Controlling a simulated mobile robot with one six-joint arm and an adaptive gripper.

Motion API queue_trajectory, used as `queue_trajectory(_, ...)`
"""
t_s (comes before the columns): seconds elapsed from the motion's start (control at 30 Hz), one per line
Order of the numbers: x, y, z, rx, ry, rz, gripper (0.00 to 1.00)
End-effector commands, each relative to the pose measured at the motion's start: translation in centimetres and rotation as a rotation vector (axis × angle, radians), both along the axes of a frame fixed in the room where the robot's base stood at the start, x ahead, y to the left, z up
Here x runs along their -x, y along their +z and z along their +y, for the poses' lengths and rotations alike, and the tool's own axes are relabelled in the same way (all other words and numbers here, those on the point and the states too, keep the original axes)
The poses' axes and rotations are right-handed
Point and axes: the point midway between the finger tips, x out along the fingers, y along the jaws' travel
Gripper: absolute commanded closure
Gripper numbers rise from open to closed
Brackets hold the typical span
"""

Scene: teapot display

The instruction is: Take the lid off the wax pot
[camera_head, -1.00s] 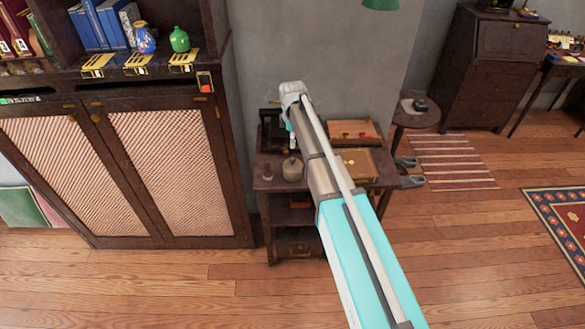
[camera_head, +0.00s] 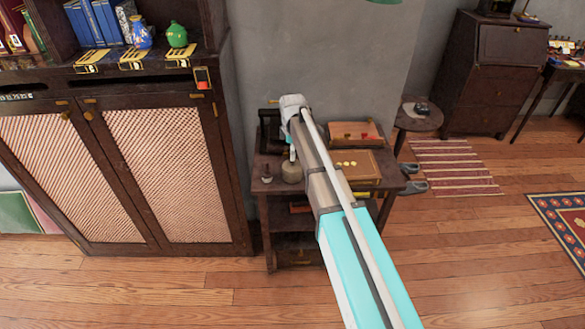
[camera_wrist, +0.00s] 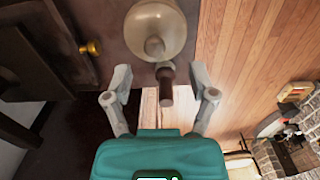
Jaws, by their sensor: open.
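The wax pot (camera_head: 292,172) is a small, round, beige pot on the little dark table, just left of my arm. In the wrist view, the pot (camera_wrist: 155,28) is at the top, seen from above and cut by the frame edge. Its lid has a round knob (camera_wrist: 154,47) and appears to be on the pot. My gripper (camera_wrist: 160,72) is open and empty, with its fingers spread below the pot in that view and apart from the knob. In the head view, my gripper (camera_head: 293,150) is close above the pot and partly hidden by my arm.
A flat tan case (camera_head: 350,167) and a reddish-brown box (camera_head: 355,133) lie right of my arm. A cabinet (camera_head: 150,160) stands left of the table.

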Motion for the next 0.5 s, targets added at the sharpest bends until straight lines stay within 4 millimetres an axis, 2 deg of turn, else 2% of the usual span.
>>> queue_trajectory(0.33, -0.02, -0.08, 0.00, 0.000, 0.000, 0.000, 0.27)
queue_trajectory(0.5, -0.14, -0.78, 0.00, 0.000, 0.000, 0.000, 0.27)
